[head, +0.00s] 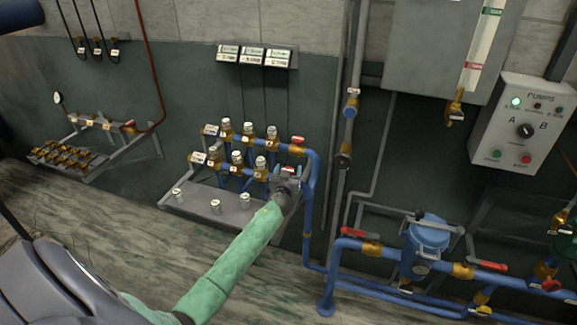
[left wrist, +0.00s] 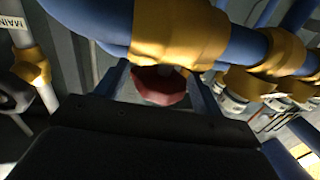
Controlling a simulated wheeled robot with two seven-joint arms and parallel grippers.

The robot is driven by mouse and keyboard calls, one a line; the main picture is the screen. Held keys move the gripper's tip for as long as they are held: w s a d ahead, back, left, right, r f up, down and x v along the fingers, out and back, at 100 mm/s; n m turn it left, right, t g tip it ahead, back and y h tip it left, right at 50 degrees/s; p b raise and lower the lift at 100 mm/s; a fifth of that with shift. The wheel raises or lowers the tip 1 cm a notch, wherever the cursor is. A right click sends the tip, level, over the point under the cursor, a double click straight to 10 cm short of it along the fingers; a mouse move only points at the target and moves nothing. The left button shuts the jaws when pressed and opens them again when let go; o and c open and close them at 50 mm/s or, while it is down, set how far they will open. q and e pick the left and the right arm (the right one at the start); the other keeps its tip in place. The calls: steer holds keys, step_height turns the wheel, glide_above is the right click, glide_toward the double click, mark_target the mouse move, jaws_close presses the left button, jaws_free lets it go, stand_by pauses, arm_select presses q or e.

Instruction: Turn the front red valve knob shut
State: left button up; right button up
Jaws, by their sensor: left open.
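The front red valve knob (head: 296,168) shows at the right end of the front blue pipe, partly hidden behind my left gripper (head: 286,178). In the left wrist view the red knob (left wrist: 160,90) sits below a brass fitting (left wrist: 178,32) on the blue pipe. The two fingers of my left gripper (left wrist: 160,92) are apart, one on each side of the knob. I cannot tell whether they touch it. A second red knob (head: 298,140) is on the rear pipe, just behind. My right gripper is not in view.
A grey tray (head: 235,210) with several white-capped parts lies below the manifold. A blue vertical pipe (head: 309,215) runs close to the right of my gripper. A blue filter housing (head: 427,237) and pipes with red levers stand further right. The marble-patterned floor in front is mostly free.

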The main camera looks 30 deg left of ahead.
arm_select(q)
steer(key=shift+x, duration=0.8)
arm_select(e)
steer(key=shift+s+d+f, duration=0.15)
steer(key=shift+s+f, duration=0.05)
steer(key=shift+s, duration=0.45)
arm_select(q)
steer(key=c, duration=1)
